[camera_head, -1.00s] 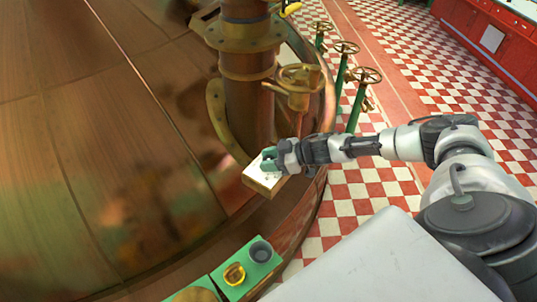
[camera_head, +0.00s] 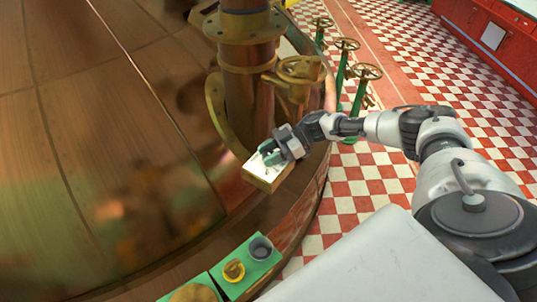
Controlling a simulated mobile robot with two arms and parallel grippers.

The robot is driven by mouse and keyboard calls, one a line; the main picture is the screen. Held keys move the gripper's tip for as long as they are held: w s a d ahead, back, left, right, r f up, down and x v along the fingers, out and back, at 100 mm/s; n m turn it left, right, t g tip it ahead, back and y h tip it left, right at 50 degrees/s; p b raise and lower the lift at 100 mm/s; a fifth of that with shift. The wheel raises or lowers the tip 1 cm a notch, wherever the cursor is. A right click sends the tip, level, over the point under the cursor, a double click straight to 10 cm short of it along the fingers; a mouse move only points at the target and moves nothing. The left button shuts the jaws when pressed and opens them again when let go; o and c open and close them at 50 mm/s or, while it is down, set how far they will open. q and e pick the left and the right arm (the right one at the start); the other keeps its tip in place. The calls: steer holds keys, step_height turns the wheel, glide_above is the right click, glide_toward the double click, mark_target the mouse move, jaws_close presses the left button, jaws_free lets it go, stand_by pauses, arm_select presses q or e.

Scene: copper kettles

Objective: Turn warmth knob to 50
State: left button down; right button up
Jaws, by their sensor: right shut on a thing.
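A small box with a white top face and brass sides (camera_head: 262,181) sits on the rim of the copper kettle, at the foot of a thick vertical pipe. My right gripper (camera_head: 269,158) is over the far side of the white face, with its fingers pointing down-left onto it. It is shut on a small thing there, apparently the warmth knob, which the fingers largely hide. I cannot read any scale or number. My left gripper is not in view.
The copper kettle (camera_head: 110,130) fills the left. A brass handwheel (camera_head: 298,68) stands beside the pipe, close behind my right gripper. A green panel (camera_head: 247,265) with a yellow ring and grey cup-shaped part is at the front. Checkered floor lies right.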

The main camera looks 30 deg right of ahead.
steer(key=shift+r, duration=0.1)
steer(key=o, duration=0.9)
steer(key=shift+o, duration=0.2)
steer(key=shift+s+d, duration=0.1)
steer(key=shift+d, duration=0.4)
steer(key=b+v, duration=0.3)
steer(key=v, duration=0.7)
steer(key=shift+a, duration=0.1)
